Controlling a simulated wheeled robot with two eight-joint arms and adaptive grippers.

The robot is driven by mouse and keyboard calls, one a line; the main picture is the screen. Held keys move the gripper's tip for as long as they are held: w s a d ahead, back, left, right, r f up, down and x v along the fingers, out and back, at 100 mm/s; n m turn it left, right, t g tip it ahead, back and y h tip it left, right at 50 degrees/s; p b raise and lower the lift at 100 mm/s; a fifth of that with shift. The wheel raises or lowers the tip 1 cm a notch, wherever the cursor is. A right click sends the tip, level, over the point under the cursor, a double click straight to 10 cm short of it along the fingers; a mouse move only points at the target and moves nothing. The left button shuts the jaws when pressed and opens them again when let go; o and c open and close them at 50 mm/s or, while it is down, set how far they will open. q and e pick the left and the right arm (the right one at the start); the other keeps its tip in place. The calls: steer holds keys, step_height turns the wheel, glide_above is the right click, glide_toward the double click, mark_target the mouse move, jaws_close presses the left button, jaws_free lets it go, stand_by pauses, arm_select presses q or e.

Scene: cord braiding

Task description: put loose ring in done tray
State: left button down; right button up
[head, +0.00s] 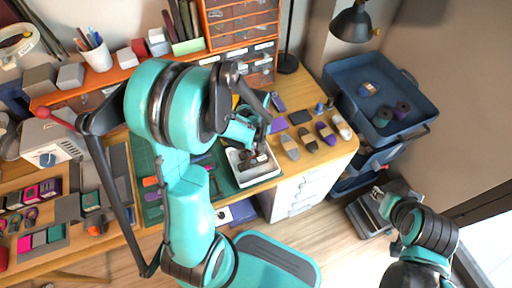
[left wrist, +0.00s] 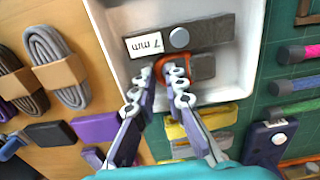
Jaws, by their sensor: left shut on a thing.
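The white tray (head: 274,175) stands near the front right of the workbench, below my left gripper (head: 254,156). In the left wrist view the tray (left wrist: 112,62) holds dark grey bars, one with a "7 mm" label (left wrist: 144,45) and a round grey stud. My left gripper (left wrist: 168,74) is shut on an orange-red ring (left wrist: 174,57), held over the tray beside the bars. Whether the ring touches the tray floor or a bar cannot be told. My right gripper (head: 383,194) is at the lower right, away from the bench; its jaws are too small to read.
Coiled cords (left wrist: 57,65) and small blocks lie on the wood left of the tray in the left wrist view. A green mat (left wrist: 285,75) with pens and tools lies to its right. A blue cart (head: 345,88) stands right of the bench.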

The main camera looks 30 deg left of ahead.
arm_select(q)
steer(key=c, duration=1.5)
jaws_free()
step_height(320, 180, up, 12)
steer(key=shift+f, duration=0.1)
steer(key=shift+s+d+r+m+t, duration=0.9)
steer(key=shift+s+m+t, duration=0.3)
steer(key=shift+m, duration=0.45)
steer(key=shift+s+d+r+m+t, duration=0.85)
steer(key=shift+s+m+t, duration=0.4)
steer(key=shift+m, duration=0.45)
steer(key=shift+s+d+r+m+t, duration=0.9)
steer(key=shift+s+m+t, duration=0.3)
steer(key=shift+m, duration=0.45)
